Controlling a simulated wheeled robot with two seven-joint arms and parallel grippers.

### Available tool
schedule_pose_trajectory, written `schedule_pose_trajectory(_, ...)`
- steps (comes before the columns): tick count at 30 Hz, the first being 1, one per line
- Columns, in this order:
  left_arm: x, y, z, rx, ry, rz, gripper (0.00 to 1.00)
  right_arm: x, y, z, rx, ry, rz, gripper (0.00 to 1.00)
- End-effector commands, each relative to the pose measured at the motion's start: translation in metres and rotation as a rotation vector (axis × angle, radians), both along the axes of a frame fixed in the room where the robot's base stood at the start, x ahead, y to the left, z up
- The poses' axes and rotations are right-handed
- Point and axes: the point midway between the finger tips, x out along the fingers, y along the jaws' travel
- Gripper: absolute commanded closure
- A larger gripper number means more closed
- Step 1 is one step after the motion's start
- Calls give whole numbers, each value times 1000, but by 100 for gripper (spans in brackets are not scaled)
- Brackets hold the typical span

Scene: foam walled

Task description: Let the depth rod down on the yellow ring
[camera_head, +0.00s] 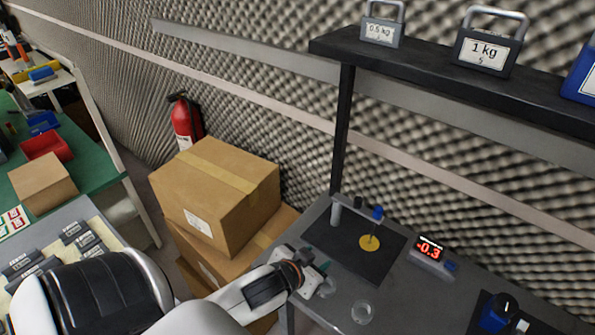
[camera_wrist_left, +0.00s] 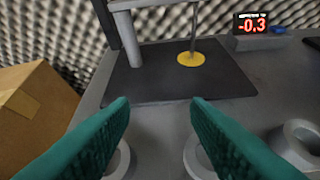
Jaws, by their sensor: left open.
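The depth rod (camera_head: 372,231) is a thin grey rod hanging upright from a small stand with a grey post (camera_head: 336,212). A blue cap (camera_head: 378,212) sits above the rod. The yellow ring (camera_head: 369,243) lies flat on a black mat below it. In the left wrist view the rod (camera_wrist_left: 193,30) ends at or just over the yellow ring (camera_wrist_left: 191,59); I cannot tell if they touch. My left gripper (camera_head: 317,264) is open and empty in front of the mat, apart from the stand; its teal fingers (camera_wrist_left: 160,112) point toward it. My right gripper is not in view.
A display (camera_head: 430,250) reading -0.3 stands right of the mat (camera_head: 395,252). Round grey pieces (camera_head: 362,312) sit near the gripper. A dark shelf (camera_head: 420,68) with weights is above the table. Cardboard boxes (camera_head: 215,195) stand to the left.

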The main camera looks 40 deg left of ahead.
Motion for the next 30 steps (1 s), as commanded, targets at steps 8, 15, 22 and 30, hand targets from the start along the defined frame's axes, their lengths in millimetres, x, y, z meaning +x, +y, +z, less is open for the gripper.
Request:
schedule_pose_trajectory(8,-49,-21,-19,8,242,2,57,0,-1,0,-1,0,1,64)
schedule_pose_trajectory(15,-87,-38,-29,6,421,-37,57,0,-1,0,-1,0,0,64)
schedule_pose_trajectory(22,-106,-48,-36,1,513,-70,57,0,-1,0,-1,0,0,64)
schedule_pose_trajectory(30,-109,-49,-37,1,530,-77,57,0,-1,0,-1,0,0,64)
